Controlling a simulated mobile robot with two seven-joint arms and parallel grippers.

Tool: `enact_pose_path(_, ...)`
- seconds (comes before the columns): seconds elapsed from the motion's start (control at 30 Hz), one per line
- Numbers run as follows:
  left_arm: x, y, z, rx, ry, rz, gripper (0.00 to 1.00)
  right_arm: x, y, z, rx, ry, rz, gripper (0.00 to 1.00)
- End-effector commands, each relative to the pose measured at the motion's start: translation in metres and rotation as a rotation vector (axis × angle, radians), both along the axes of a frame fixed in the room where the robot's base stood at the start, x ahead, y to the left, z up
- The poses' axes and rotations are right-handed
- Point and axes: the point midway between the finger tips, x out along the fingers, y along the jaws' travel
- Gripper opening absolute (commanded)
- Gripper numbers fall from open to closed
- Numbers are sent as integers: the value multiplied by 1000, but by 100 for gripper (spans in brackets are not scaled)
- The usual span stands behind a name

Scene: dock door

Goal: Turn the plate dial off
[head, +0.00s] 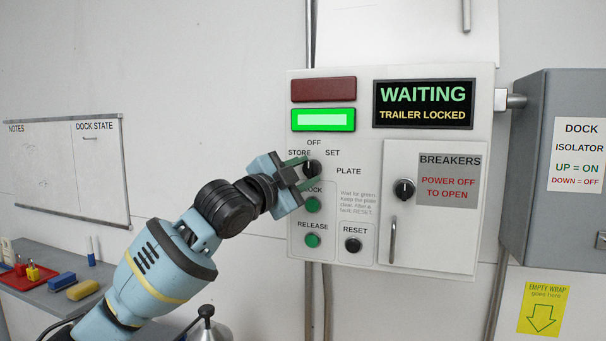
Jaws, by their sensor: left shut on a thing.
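The plate dial (312,168) is a black knob on the white control panel (355,250), with OFF above it, STORE to its upper left, SET to its upper right and PLATE at its lower right. My left gripper (306,172) is at the dial and shut on it, covering its left part. I cannot clearly tell which word the dial points to. My right gripper is not in view.
Below the dial are green LOCK (312,205) and RELEASE (312,240) buttons and a black RESET button (353,245). A breaker door (430,230) with its own knob is at right. The display (424,104) reads WAITING, TRAILER LOCKED. A grey isolator box (560,220) stands further right.

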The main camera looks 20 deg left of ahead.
Motion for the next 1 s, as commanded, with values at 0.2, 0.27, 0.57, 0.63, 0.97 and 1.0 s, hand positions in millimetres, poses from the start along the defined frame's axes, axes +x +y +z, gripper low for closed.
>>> enact_pose_path(0.2, 0, 1, 0, 2, 1, 1, 11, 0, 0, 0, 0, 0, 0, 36)
enact_pose_path(0.27, 0, 1, 0, 2, 0, 1, 11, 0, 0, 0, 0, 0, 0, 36)
enact_pose_path(0.57, 0, 0, 1, 2, -1, 0, 55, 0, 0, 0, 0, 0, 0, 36)
enact_pose_path(0.63, 0, 0, 1, 2, -1, 0, 55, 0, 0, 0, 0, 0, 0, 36)
enact_pose_path(0.97, -9, 4, -2, 2, -1, 0, 55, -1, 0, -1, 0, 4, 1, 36)
enact_pose_path(1.0, -13, 6, -2, 3, -2, 0, 55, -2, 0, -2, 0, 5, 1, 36)
